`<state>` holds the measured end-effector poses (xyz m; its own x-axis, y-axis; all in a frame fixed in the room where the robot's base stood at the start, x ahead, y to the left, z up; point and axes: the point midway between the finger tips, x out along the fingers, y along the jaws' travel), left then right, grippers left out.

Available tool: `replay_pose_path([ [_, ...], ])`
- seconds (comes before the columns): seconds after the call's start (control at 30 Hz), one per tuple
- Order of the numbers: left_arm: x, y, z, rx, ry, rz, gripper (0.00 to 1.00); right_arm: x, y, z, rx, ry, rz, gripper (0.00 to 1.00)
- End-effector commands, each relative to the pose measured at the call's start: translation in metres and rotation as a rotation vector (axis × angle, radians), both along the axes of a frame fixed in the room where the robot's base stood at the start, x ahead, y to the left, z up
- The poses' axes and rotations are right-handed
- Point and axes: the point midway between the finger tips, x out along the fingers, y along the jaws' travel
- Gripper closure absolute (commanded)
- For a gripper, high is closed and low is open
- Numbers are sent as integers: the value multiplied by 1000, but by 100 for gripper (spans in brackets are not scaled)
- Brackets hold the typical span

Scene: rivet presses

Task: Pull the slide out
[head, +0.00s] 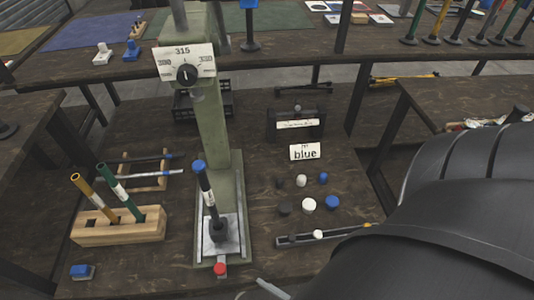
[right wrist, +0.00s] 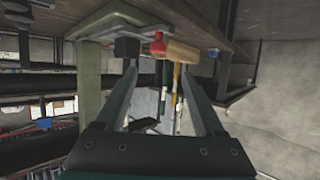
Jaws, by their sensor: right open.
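The slide (head: 221,232) is a light metal plate in the base of a green press (head: 216,130), with a red knob (head: 220,269) at its front end. A dark rod with a blue cap (head: 207,195) stands on it in a black foot. In the right wrist view, which is upside down, the red knob (right wrist: 157,42) lies beyond my right gripper (right wrist: 157,68). That gripper is open, with nothing between its fingers, and apart from the knob. In the head view my right arm fills the lower right. My left gripper is not in view.
Left of the press, a wooden block (head: 120,227) holds upright yellow and green rods, and a wooden rack (head: 150,172) stands behind. A dial (head: 186,74) reads 315.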

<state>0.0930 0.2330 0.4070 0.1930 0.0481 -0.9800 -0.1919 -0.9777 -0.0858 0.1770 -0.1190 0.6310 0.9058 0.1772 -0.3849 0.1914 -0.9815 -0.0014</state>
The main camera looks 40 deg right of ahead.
Motion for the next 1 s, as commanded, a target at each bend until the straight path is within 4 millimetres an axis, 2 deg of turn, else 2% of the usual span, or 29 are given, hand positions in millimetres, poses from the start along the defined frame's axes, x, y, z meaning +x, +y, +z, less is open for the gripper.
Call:
replay_pose_path([
  [0.1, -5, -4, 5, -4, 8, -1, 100, -16, -3, 8, 0, 1, 0, 29],
  [0.23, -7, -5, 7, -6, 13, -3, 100, -24, -5, 11, 0, -1, -1, 29],
  [0.87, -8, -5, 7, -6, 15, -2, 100, -27, -5, 11, 0, 1, 0, 29],
  [1.0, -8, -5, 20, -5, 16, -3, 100, -29, -5, 4, -8, 60, 1, 29],
])
